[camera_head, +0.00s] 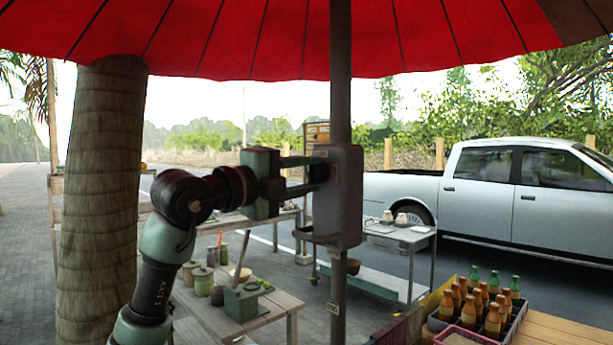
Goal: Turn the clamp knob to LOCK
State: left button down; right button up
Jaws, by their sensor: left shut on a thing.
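The grey clamp box (345,213) is fixed around the dark umbrella pole (341,100) near the middle of the head view. A small dark clamp knob (321,173) sticks out of the box's left face, mostly hidden by the fingers. My right gripper is not in view.
A red umbrella (280,40) spreads overhead. A thick trunk (100,200) stands at the left. A low wooden table (270,310) with jars and a green box is below my arm. A crate of bottles (440,325) stands at the lower right. A pickup truck (500,205) is behind.

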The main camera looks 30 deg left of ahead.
pick_arm(q)
jog(key=c, duration=0.9)
grip_release()
jog(key=b+v, duration=0.3)
jog(key=v, duration=0.5)
jog(key=shift+w, duration=0.1)
